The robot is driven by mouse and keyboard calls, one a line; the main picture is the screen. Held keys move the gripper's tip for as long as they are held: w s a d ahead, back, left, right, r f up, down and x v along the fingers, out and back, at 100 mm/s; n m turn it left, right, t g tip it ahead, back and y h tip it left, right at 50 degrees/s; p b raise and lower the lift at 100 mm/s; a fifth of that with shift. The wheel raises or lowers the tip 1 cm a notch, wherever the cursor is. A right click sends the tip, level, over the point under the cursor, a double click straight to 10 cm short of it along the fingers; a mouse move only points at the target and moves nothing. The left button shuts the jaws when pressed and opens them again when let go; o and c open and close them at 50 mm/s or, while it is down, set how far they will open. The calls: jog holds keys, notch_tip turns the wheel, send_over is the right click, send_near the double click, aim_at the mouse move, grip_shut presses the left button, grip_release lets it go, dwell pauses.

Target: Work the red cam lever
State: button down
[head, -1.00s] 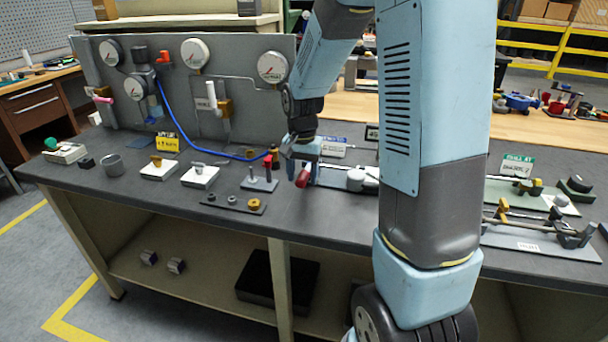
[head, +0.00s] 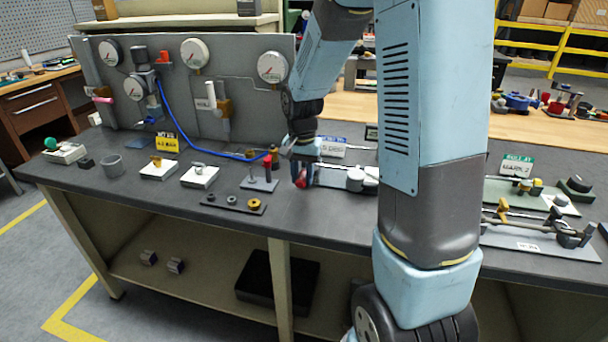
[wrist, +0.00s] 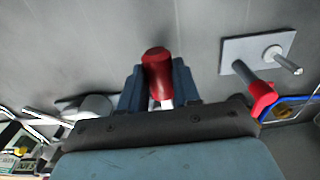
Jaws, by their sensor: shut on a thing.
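The red cam lever's grip (wrist: 157,72) sits between the two fingers of my gripper (wrist: 158,88) in the wrist view, with a short pale stem below it. The fingers are shut on it. In the head view my gripper (head: 301,172) is low over the bench, and the red lever (head: 301,180) shows as a small red patch between the fingers. The lever's base is mostly hidden by my gripper. A pale plate with a round grey part (head: 355,180) lies just to its right.
A grey plate with upright pegs, one red-topped (head: 267,161), stands close left; it also shows in the wrist view (wrist: 262,97). A blue hose (head: 215,153) runs to that area. A dark strip with small rings (head: 232,203) lies in front. A gauge panel (head: 250,110) rises behind.

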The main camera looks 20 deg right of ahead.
dwell(0.3)
jog(key=shift+s+d+n, duration=0.15)
jog(key=shift+d+n, duration=0.05)
jog(key=shift+n, duration=0.1)
jog(key=c, duration=0.8)
grip_release()
notch_tip(320, 180, up, 14)
jog(key=shift+f, duration=0.15)
